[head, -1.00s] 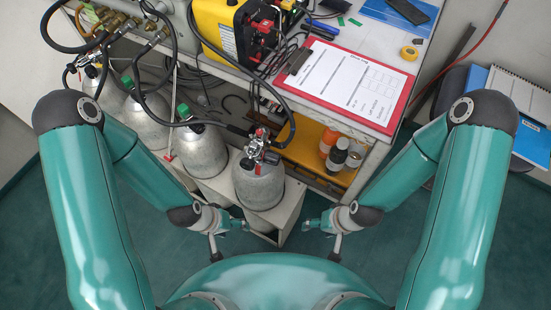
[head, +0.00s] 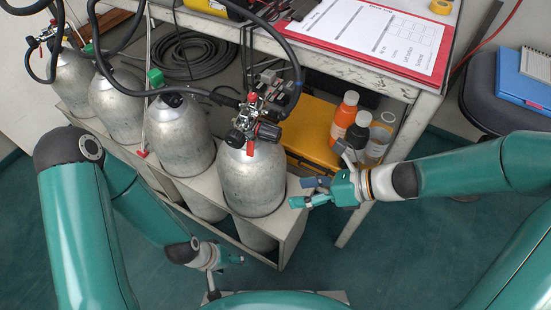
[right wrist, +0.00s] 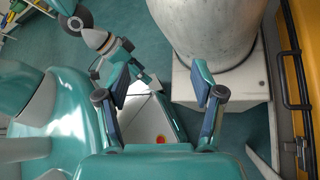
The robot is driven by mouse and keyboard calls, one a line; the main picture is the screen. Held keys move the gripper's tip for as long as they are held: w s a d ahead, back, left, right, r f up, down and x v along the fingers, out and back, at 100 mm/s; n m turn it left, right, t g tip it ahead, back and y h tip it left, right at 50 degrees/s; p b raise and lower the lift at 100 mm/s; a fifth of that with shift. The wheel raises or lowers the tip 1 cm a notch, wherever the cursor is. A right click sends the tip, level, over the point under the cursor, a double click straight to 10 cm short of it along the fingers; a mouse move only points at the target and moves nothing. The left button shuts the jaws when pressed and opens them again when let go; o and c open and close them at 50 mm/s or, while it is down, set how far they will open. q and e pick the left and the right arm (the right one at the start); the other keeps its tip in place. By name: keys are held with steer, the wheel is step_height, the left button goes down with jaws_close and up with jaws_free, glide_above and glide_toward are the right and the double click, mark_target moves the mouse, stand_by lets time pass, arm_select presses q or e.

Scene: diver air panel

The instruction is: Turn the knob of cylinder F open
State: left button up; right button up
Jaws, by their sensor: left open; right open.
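Several grey gas cylinders stand in a row; no letter is readable, so I cannot tell which is F. The nearest cylinder (head: 254,182) carries a valve and regulator (head: 258,122) with dark and red parts. It also shows in the right wrist view (right wrist: 213,30). Another cylinder (head: 181,138) has a green knob (head: 155,78) behind it. My right gripper (head: 305,190) is open and empty, just right of the nearest cylinder's body and below its valve; its fingers are apart in the right wrist view (right wrist: 160,88). My left gripper (head: 229,272) is open and empty, low in front of the rack.
Black hoses (head: 290,50) loop over the cylinders. A pale rack (head: 290,232) holds them. A bench with a red clipboard (head: 376,36) stands behind. Bottles (head: 345,116) and a yellow case (head: 305,125) sit on its lower shelf. The floor in front is clear.

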mark_target(280, 136)
steer(key=w+r+m+t+y+b, duration=0.1)
steer(key=w+r+m+b, duration=0.1)
steer(key=r, duration=0.1)
steer(key=w+r+m+t+y+b, duration=0.3)
steer(key=w+r+m+t+b, duration=0.1)
steer(key=r, duration=0.1)
steer(key=shift+w+r+y+b, duration=0.2)
steer(key=shift+r+y+b, duration=0.15)
steer(key=shift+y, duration=0.05)
steer(key=b+x, duration=0.1)
steer(key=x, duration=0.4)
steer(key=shift+w+a+f+b, duration=0.15)
steer(key=shift+a+b, duration=0.1)
steer(key=shift+b, duration=0.15)
steer(key=shift+w+a, duration=0.3)
steer(key=shift+a, duration=0.25)
arm_select(q)
step_height(280, 136, down, 11)
steer(key=shift+f, duration=0.2)
arm_select(e)
steer(key=c, duration=1.1)
steer(key=shift+c, duration=0.2)
